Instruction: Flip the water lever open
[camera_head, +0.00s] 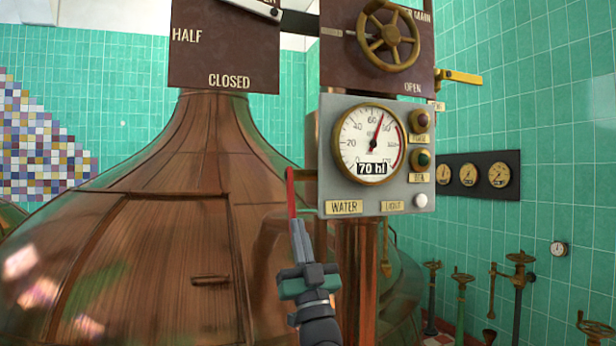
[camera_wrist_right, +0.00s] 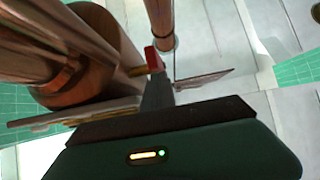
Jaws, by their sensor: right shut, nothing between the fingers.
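The water lever (camera_head: 291,192) is a thin red bar at the left side of the grey gauge box (camera_head: 412,180), above the WATER label (camera_head: 343,208). A short arm joins it to the box at its top, and its red handle hangs down. My right gripper (camera_head: 296,224) points up from below with its fingers shut and empty. Its tips are at the lever's lower end; I cannot tell whether they touch. In the right wrist view the red end of the lever (camera_wrist_right: 153,58) shows just beyond the fingertips (camera_wrist_right: 157,88). My left gripper is out of view.
A large copper kettle (camera_head: 140,230) fills the left and stands behind my gripper. A copper pipe (camera_head: 357,260) runs below the box. Above hang a brown HALF/CLOSED plate (camera_head: 222,60) and a brass handwheel (camera_head: 388,38). Valves (camera_head: 462,285) stand at the lower right.

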